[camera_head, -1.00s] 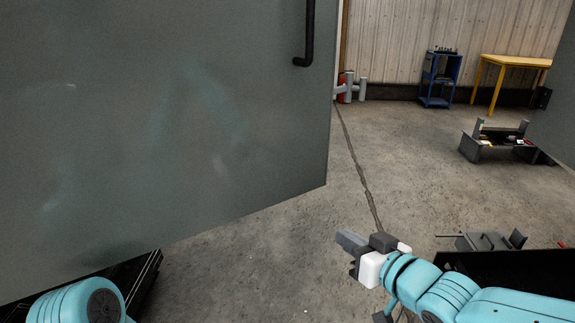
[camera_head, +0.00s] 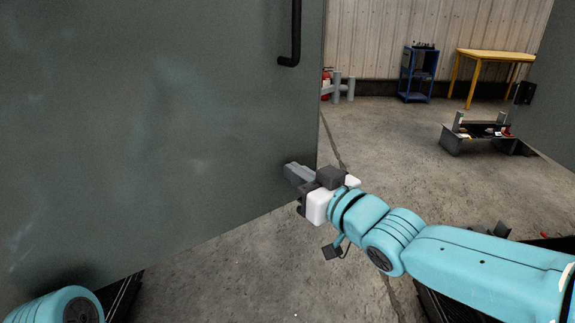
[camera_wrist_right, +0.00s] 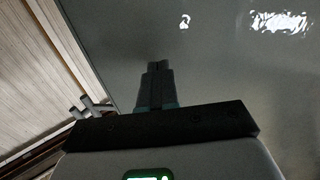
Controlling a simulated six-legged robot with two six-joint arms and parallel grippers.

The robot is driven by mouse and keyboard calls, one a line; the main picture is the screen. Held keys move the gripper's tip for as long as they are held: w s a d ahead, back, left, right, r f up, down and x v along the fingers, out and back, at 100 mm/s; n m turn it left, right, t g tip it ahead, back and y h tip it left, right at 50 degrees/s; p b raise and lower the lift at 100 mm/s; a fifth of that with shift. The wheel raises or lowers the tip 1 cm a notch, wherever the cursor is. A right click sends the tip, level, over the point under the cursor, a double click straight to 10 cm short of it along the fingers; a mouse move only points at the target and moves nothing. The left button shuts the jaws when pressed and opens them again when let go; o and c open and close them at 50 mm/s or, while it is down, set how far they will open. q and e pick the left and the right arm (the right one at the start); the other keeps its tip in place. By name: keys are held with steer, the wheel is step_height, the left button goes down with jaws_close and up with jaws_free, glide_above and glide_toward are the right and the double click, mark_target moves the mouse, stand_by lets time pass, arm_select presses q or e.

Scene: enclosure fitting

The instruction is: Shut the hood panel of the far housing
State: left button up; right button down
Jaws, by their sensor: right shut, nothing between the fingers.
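A large grey panel (camera_head: 170,120) with a black bar handle (camera_head: 294,35) fills the left half of the head view. Its free edge and lower edge show; its hinge side is out of view. I cannot tell whether it is the hood panel of the far housing. My right gripper (camera_head: 290,171) is shut and empty, its tip over the panel's lower right corner in the head view. In the right wrist view the shut fingers (camera_wrist_right: 158,68) point at the grey panel surface (camera_wrist_right: 225,60); contact is unclear. My left gripper is out of view.
Another grey panel (camera_head: 550,90) stands at the right edge. A low grey bin with small items (camera_head: 465,143) sits on the floor. A blue cart (camera_head: 417,75), a yellow table (camera_head: 490,57) and grey posts (camera_head: 343,88) stand at the back wall. The middle floor is clear.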

steer(key=shift+w+a, duration=0.15)
steer(key=shift+w, duration=0.4)
steer(key=shift+w+a+r, duration=0.1)
steer(key=shift+w+a, duration=0.3)
steer(key=shift+a, duration=0.1)
steer(key=shift+w+a, duration=0.1)
steer(key=shift+w, duration=0.1)
steer(key=shift+s, duration=0.1)
